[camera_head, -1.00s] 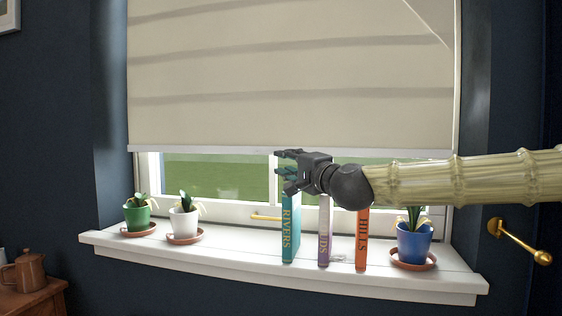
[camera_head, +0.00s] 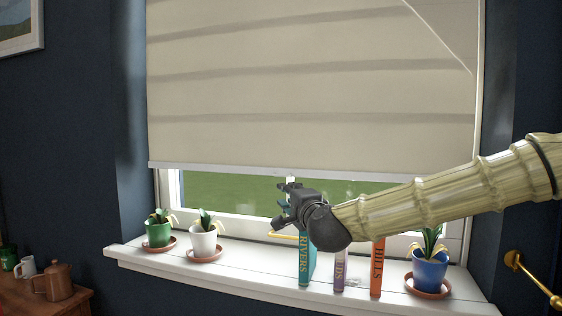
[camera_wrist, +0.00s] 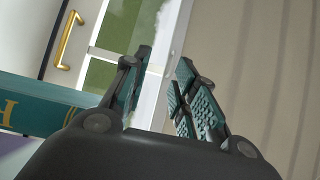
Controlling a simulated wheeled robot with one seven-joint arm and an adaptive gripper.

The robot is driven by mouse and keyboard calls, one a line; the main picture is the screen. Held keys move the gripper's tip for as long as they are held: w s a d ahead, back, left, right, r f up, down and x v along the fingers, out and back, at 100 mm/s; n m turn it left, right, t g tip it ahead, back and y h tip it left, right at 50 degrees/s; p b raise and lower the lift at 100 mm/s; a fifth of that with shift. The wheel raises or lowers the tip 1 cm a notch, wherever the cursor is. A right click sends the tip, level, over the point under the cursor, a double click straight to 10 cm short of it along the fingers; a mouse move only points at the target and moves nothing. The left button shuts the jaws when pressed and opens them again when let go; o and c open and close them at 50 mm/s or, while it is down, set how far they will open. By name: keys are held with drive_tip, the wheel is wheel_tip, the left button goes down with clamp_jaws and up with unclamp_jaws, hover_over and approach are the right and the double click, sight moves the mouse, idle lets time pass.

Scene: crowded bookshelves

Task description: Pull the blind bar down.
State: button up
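The beige blind (camera_head: 310,80) covers most of the window, and its pale bar (camera_head: 215,169) runs along the lower edge, above a strip of green outside. My gripper (camera_head: 279,205) is just below the bar in the head view, in front of the window and above the teal book. In the wrist view my gripper (camera_wrist: 160,88) is open, its two teal-padded fingers apart. The blind (camera_wrist: 250,60) fills the right of that view. A pale strip at its edge shows between and beyond the fingers. I cannot tell whether a finger touches the bar.
On the white sill (camera_head: 250,270) stand a teal book (camera_head: 305,262), a purple book (camera_head: 339,270) and an orange book (camera_head: 377,268). Potted plants flank them: green (camera_head: 158,233), white (camera_head: 204,241), blue (camera_head: 429,268). A brass window handle (camera_wrist: 68,40) is near the gripper.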

drive_tip(key=m+h+p, duration=0.1)
drive_tip(key=p, duration=0.3)
drive_tip(key=s+a+r+t+h+p, duration=0.1)
drive_tip(key=p, duration=0.3)
drive_tip(key=m+t+h+p, duration=0.1)
drive_tip(key=h+p, duration=0.1)
drive_tip(key=p, duration=0.3)
drive_tip(key=shift+s+a+r+m, duration=0.15)
drive_tip(key=shift+a+r+m, duration=0.15)
drive_tip(key=shift+r, duration=0.1)
drive_tip(key=w+r+p, duration=0.1)
drive_tip(key=w+p, duration=0.1)
drive_tip(key=w, duration=0.8)
drive_tip(key=shift+w+a+p, duration=0.3)
drive_tip(key=shift+w+a, duration=0.05)
drive_tip(key=shift+a, duration=0.1)
drive_tip(key=shift+r, duration=0.15)
clamp_jaws()
